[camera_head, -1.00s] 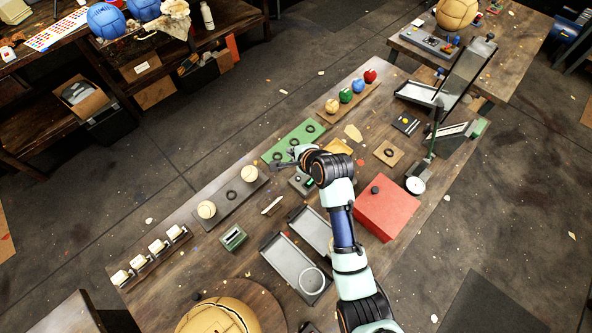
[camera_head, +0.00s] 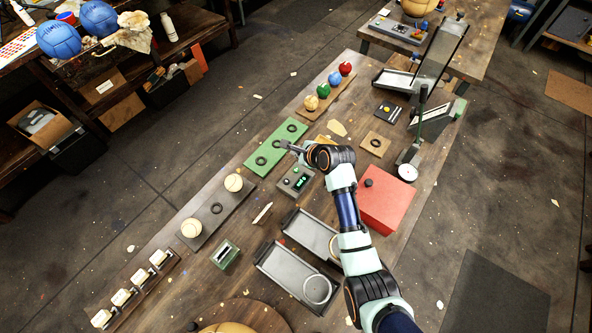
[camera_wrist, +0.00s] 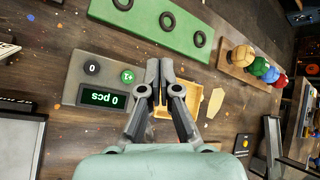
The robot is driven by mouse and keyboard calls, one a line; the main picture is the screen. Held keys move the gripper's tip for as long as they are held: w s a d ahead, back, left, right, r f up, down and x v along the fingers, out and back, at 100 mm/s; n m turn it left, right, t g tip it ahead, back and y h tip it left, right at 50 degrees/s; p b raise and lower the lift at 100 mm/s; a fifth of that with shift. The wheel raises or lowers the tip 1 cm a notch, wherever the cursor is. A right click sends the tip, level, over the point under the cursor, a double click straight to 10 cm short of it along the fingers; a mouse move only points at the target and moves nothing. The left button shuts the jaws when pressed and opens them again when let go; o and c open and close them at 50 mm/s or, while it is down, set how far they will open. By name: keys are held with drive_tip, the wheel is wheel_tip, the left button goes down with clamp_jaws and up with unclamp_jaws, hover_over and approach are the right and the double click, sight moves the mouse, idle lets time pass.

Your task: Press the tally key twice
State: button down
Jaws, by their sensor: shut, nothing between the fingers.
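The tally counter is a grey box (camera_wrist: 98,84) with a dark display (camera_wrist: 104,99) reading "0 pcs", upside down in the wrist view. It has a green "+1" key (camera_wrist: 127,76) and a black "0" key (camera_wrist: 91,68). In the head view the counter (camera_head: 297,181) sits on the bench just below my gripper (camera_head: 287,146). My gripper (camera_wrist: 160,66) is shut and empty. In the wrist view its fingertips appear just right of the green key, beside the counter's edge. I cannot tell their exact height above it.
A green board (camera_wrist: 160,20) with black rings lies alongside the counter. A yellow tray (camera_wrist: 176,101) lies partly behind the fingers. A rack of coloured balls (camera_head: 329,98), a red box (camera_head: 385,200) and grey trays (camera_head: 296,276) stand around on the bench.

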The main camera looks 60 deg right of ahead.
sight(297, 171)
wheel_tip(297, 171, down, 7)
drive_tip(key=b, duration=0.7)
drive_tip(key=shift+f, duration=0.5)
drive_tip(key=shift+f, duration=0.1)
idle(0.5)
drive_tip(key=shift+f, duration=0.35)
drive_tip(key=shift+f, duration=0.45)
idle(0.5)
drive_tip(key=shift+r, duration=0.15)
drive_tip(key=shift+r+p, duration=0.7)
drive_tip(key=shift+p, duration=0.35)
